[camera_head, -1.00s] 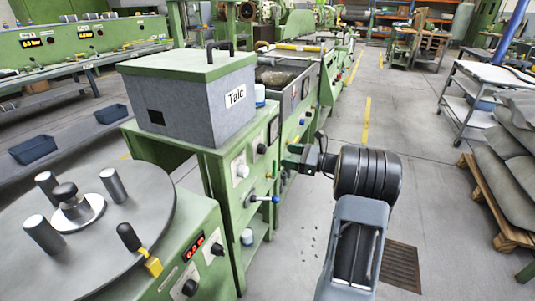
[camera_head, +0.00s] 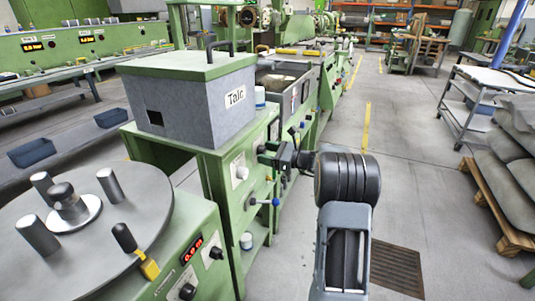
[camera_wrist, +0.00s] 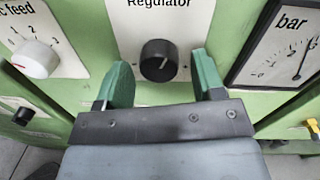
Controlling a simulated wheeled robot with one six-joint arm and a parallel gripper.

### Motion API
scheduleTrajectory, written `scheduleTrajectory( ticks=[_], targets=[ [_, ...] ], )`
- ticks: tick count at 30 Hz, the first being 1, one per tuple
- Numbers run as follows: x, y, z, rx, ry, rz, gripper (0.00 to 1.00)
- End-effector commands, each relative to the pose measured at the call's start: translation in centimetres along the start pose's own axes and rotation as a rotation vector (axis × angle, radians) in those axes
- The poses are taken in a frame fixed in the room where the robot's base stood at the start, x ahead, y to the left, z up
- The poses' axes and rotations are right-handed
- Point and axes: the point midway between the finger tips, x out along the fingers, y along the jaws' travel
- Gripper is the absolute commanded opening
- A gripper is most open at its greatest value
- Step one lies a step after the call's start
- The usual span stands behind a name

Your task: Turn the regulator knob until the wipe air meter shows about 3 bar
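The black regulator knob (camera_wrist: 158,60) sits on a white plate labelled "Regulator" in the wrist view. Its small white mark points downward. My gripper (camera_wrist: 162,72) is open, with one green finger on each side of the knob and gaps showing between them. The bar meter (camera_wrist: 287,45) is to the right of the knob. In the head view my gripper (camera_head: 270,151) is at the green machine's front panel and hides the knob.
A white feed knob (camera_wrist: 35,59) is left of the regulator. A grey Talc box (camera_head: 190,100) stands on the machine.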

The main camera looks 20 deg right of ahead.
Motion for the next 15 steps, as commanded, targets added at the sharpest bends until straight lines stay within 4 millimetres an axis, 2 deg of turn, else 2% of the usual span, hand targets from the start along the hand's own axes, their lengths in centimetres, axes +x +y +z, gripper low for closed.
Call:
scheduleTrajectory(
  ticks=[1,12,15],
  targets=[
    [-0.01,0.0,0.0,0.0,0.0,0.0,0.57],
    [-0.02,0.01,0.0,0.0,0.0,0.001,0.22],
    [-0.02,0.02,0.0,0.0,0.0,0.001,0.15]
  ],
)
